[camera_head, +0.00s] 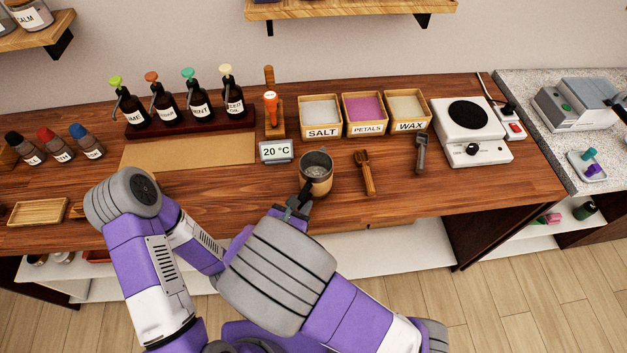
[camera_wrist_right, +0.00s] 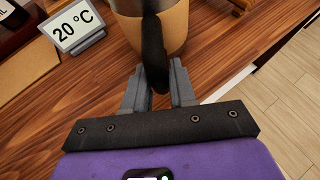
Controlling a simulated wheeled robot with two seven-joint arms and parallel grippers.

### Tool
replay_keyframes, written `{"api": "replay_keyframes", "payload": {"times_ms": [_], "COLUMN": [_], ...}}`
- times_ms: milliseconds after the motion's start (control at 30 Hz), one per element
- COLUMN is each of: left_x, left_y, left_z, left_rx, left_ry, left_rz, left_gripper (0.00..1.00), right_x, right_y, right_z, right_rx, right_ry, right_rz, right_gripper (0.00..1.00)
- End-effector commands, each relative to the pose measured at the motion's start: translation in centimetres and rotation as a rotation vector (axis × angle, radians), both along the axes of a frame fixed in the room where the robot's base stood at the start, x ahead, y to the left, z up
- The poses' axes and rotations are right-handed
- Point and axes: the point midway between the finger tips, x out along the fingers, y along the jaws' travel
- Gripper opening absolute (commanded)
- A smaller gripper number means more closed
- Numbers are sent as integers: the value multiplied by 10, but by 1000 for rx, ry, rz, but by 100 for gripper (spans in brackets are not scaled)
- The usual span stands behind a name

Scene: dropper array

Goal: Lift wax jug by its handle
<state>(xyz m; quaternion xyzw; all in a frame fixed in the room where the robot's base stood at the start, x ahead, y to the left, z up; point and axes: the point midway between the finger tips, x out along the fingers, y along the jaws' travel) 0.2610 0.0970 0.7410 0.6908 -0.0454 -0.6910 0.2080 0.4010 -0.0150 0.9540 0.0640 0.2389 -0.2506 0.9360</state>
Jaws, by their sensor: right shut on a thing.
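The wax jug (camera_head: 318,181), a metal jug with a tan band around its lower part, is upright near the front of the wooden counter and appears to rest on it. Its black handle points toward me. My right gripper (camera_head: 297,206) is shut on that handle. In the right wrist view, the two grey fingers of the right gripper (camera_wrist_right: 157,88) stand on either side of the black handle (camera_wrist_right: 154,50), with the jug's tan band (camera_wrist_right: 175,28) just beyond. My left gripper is not in view; only purple and white arm links show at the left.
A 20 °C display (camera_head: 277,151) stands just left of the jug. A wooden scoop (camera_head: 365,172) and a grey scoop (camera_head: 421,153) lie to its right. Behind are salt (camera_head: 321,132), petals (camera_head: 367,129) and wax (camera_head: 408,127) boxes. A hot plate (camera_head: 471,148) stands farther right.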

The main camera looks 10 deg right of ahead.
Motion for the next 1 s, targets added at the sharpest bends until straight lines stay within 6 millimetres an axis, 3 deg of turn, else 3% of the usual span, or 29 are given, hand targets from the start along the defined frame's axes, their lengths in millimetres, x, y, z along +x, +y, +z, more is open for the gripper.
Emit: {"api": "replay_keyframes", "payload": {"times_ms": [1000], "left_x": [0], "left_y": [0], "left_z": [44], "left_rx": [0], "left_ry": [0], "left_rz": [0], "left_gripper": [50], "right_x": [0], "right_y": [0], "right_z": [53], "right_rx": [-1], "right_ry": [-2], "right_rz": [-1], "right_gripper": [0]}}
